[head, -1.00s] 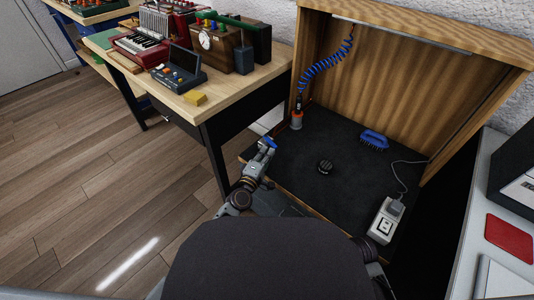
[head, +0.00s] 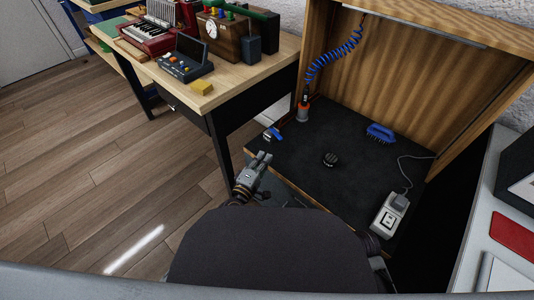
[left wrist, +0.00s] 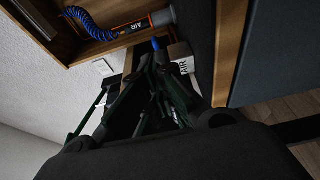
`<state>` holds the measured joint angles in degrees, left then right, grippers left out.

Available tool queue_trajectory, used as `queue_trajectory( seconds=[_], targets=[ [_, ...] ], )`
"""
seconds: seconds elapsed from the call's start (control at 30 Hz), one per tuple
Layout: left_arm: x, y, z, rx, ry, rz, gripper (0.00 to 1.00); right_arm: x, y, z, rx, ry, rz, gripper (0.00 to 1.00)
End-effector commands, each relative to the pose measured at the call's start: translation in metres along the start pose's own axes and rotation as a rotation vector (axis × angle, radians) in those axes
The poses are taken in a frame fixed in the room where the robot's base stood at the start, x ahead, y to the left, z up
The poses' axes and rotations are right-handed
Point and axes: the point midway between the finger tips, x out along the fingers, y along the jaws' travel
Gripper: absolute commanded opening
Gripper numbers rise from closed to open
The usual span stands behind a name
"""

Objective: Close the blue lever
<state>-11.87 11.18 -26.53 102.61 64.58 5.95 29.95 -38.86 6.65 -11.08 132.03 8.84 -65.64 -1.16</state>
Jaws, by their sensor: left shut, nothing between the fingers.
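The blue lever (head: 276,132) sits on a small pale fitting at the left edge of the dark bench mat, in the head view. It also shows as a small blue tip in the left wrist view (left wrist: 156,43), beside a pale box marked AIR (left wrist: 181,60). Its exact angle is too small to tell. My left gripper (head: 263,157) is shut and empty, a little nearer to me than the lever and apart from it in the head view. In the left wrist view, my dark fingers cover part of the area below the lever. My right gripper is out of view.
An orange-and-grey air tool (head: 303,110) with a blue coiled hose (head: 335,55) stands behind the lever. A wooden table (head: 240,82) stands left.

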Motion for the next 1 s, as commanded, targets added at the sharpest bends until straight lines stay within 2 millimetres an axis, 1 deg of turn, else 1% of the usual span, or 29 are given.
queue_trajectory(
  seconds=[0.03,0.2,0.4,0.6,1.0],
  targets=[
    [-0.006,-0.001,0.0,0.001,0.0,-0.001,0.0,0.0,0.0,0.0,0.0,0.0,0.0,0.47],
    [-0.024,-0.001,0.001,0.0,-0.001,-0.002,0.0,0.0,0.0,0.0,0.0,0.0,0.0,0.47],
    [-0.038,0.0,0.001,0.001,0.0,-0.001,0.0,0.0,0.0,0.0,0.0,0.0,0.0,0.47],
    [-0.043,0.0,0.001,0.0,-0.001,0.0,0.0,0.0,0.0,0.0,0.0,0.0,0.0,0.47],
    [-0.043,0.0,0.001,0.0,-0.001,0.0,0.0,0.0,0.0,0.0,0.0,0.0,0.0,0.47]
  ],
)
